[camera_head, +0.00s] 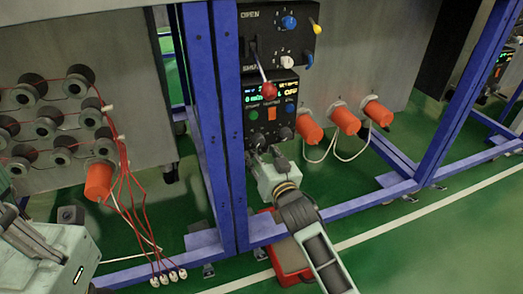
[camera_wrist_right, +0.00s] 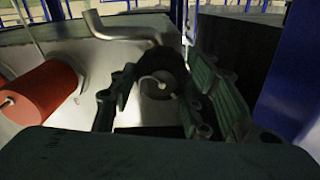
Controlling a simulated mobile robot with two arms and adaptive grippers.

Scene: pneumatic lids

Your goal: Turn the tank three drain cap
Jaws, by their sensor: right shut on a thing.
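Orange drain caps with white cords show in the head view: one (camera_head: 99,181) on the left tank, and three on the right tank, at its left (camera_head: 309,129), middle (camera_head: 346,119) and right (camera_head: 378,112). I cannot tell which is tank three's. My right gripper (camera_head: 266,156) is just below the control panel, left of the three caps. In the right wrist view its fingers (camera_wrist_right: 160,100) are shut on a dark round part (camera_wrist_right: 160,75) with a pale loop; an orange cap (camera_wrist_right: 42,92) stands apart to the left. My left gripper (camera_head: 18,222) is at the lower left, its opening unclear.
A black control panel (camera_head: 269,119) with switches and a red-tipped lever (camera_head: 269,90) is above my right gripper. Blue frame posts (camera_head: 205,110) stand beside it. Spools with red cords (camera_head: 45,127) are at the left. A red box (camera_head: 289,262) is on the green floor.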

